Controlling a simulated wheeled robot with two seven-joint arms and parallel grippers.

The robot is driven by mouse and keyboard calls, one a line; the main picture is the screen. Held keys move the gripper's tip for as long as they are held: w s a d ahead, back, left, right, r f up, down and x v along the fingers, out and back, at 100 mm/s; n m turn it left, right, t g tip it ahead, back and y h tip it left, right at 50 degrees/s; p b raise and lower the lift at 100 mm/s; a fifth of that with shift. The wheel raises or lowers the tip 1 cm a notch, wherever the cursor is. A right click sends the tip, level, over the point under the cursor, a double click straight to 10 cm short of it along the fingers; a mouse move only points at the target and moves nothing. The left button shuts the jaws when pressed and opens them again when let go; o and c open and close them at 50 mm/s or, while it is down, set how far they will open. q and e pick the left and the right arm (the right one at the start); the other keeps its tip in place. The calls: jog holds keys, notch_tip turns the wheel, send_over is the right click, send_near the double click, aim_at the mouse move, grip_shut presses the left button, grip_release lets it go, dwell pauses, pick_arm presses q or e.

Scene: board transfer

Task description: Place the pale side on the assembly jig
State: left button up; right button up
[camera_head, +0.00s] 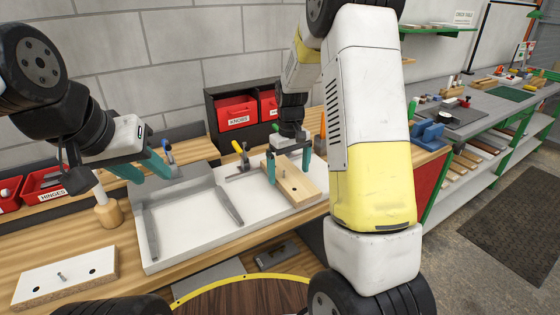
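A flat board with a white top, light wood edges, a short peg and two dark holes (65,276) lies at the lower left of the bench. A pale wooden board with a peg and a hole (303,190) lies at the right end of a white tray-like jig with grey rails (195,235). My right gripper (288,166) points down with its teal fingers at the two long edges of the wooden board. I cannot tell whether they press on it. My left gripper (142,168) is open and empty, above the bench left of the jig.
A wooden mallet-like tool (107,211) stands between the white-topped board and the jig. Red hinge bins (42,187) are at the left, and red bins (237,112) at the back. A yellow-handled clamp (240,155) stands behind the jig. The jig's middle is clear.

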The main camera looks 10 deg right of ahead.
aim_at(289, 175)
jog(key=shift+r, duration=0.1)
notch_tip(289, 175, up, 12)
jog(key=s+r+m+t+y, duration=0.1)
jog(key=s+r+t, duration=0.1)
jog(key=s+r, duration=0.45)
jog(key=s+a+r+m+t+y, duration=0.1)
jog(key=s+t, duration=0.3)
jog(key=s, duration=1.3)
jog(key=shift+s+a+r+m, duration=0.4)
jog(key=shift+a+m, duration=0.2)
jog(key=shift+m, duration=0.1)
